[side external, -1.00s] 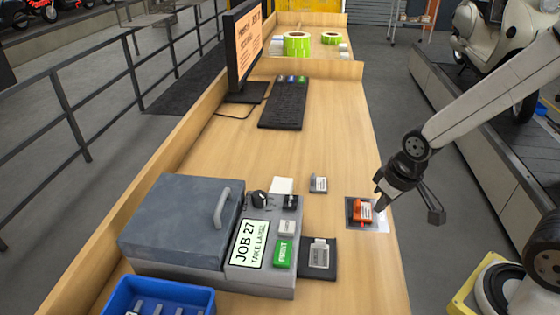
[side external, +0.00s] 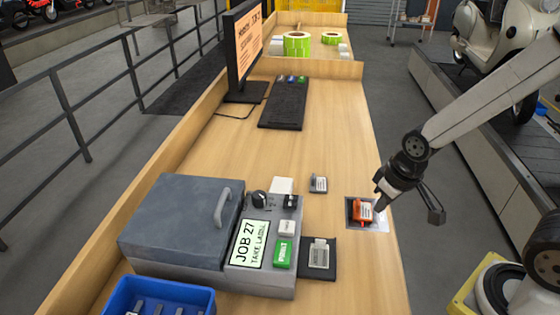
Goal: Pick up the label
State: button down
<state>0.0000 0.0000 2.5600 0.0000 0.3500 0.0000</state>
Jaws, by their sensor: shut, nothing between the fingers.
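A pale grey label or tag (side external: 319,254) lies on a dark output pad (side external: 331,268) at the right side of the printer (side external: 262,285). The printer screen (side external: 249,243) reads "JOB 27 TAKE LABEL". My gripper (side external: 379,205) is at the right edge of the bench, shut and empty. I cannot tell whether the fingertips touch the part. The label is to the lower left of my gripper, clear of it.
A small grey tag (side external: 318,183) lies on the bench between printer and keyboard (side external: 284,104). A monitor (side external: 243,50) stands at the back left. A blue bin (side external: 158,298) is at the front left. The bench middle is clear. Green rolls (side external: 297,44) stand far back.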

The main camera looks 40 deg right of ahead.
dwell(0.3)
jog(key=c, duration=0.7)
grip_release()
jog(key=n, duration=0.1)
jog(key=w+a+n, duration=0.1)
jog(key=n, duration=0.1)
jog(key=a+n, duration=0.1)
jog(key=n, duration=0.1)
jog(key=shift+w+a+r, duration=0.1)
jog(key=shift+w+r, duration=0.05)
jog(key=shift+r, duration=0.15)
jog(key=a+n, duration=0.1)
jog(key=n, duration=0.1)
jog(key=w+a+n, duration=0.1)
jog(key=n, duration=0.2)
jog(key=a+r+n+g, duration=0.1)
jog(key=a+n, duration=0.1)
jog(key=n, duration=0.1)
jog(key=shift+w, duration=0.3)
jog(key=a+n, duration=0.2)
jog(key=n, duration=0.2)
jog(key=a+r+n+g, duration=0.1)
jog(key=a+n, duration=0.1)
jog(key=n, duration=0.3)
jog(key=w+a+r+n, duration=0.1)
jog(key=a+n, duration=0.2)
jog(key=n, duration=0.2)
jog(key=shift+a+g, duration=0.1)
jog(key=shift+g, duration=0.2)
